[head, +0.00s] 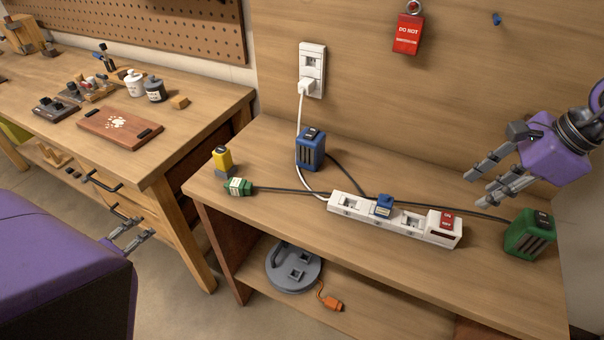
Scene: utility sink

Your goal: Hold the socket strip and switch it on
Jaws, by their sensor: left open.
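The white socket strip (376,222) lies on the wooden bench with a blue plug (383,205) in one socket. A red rocker switch (446,219) is at its right end; I cannot tell its position. A white cord runs from the strip to a plug in the wall outlet (312,69). My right gripper (474,191) is open and empty above the bench, up and right of the switch, apart from the strip. My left gripper (122,249) is open at the lower left, beside the bench and far from the strip, partly hidden by my purple arm.
A blue box (310,148), green box (530,234), yellow block (221,159) and loose green plug (238,187) stand or lie around the strip. Dark cords cross behind it. A red tag (407,34) hangs above. A grey reel (292,267) sits on the lower shelf.

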